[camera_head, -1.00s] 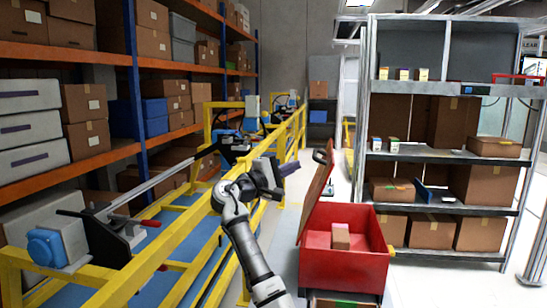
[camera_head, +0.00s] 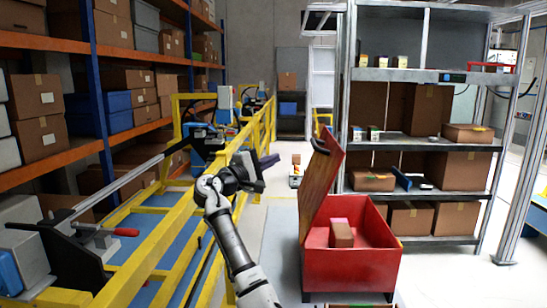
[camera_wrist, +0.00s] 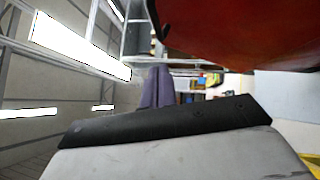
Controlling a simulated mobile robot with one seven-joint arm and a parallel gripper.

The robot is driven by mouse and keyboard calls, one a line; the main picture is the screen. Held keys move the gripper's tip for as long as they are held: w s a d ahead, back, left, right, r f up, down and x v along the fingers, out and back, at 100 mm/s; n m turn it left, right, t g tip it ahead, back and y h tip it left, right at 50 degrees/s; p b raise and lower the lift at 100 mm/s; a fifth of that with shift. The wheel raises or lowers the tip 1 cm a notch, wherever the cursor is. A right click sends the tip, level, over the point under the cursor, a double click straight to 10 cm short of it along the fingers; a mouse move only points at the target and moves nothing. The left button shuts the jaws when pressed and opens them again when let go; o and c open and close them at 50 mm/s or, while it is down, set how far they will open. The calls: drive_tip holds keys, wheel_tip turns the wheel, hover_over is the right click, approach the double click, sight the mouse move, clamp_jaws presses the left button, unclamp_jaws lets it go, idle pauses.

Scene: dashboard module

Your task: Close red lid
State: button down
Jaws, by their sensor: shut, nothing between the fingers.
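The red lid (camera_head: 321,182) stands open and nearly upright on the left side of the red box (camera_head: 350,272), leaning slightly to the right. A brown block (camera_head: 341,235) lies inside the open box. My gripper (camera_head: 272,161) is to the left of the lid, at about the height of its upper part, with a gap between them in the head view. In the wrist view my gripper (camera_wrist: 157,88) shows its purple fingers together and empty. A large red surface, seemingly the lid (camera_wrist: 235,30), fills the upper right of that view.
A yellow railing (camera_head: 262,130) runs along the left, close to my arm. A metal shelf (camera_head: 420,188) with cardboard boxes stands behind the red box on the right. Orange-beamed racks (camera_head: 125,52) fill the far left.

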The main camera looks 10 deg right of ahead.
drive_tip(key=w+d+r+p, duration=0.2)
drive_tip(key=d+p, duration=0.2)
drive_tip(key=d, duration=0.6)
drive_tip(key=shift+w, duration=0.3)
drive_tip(key=shift+r, duration=0.1)
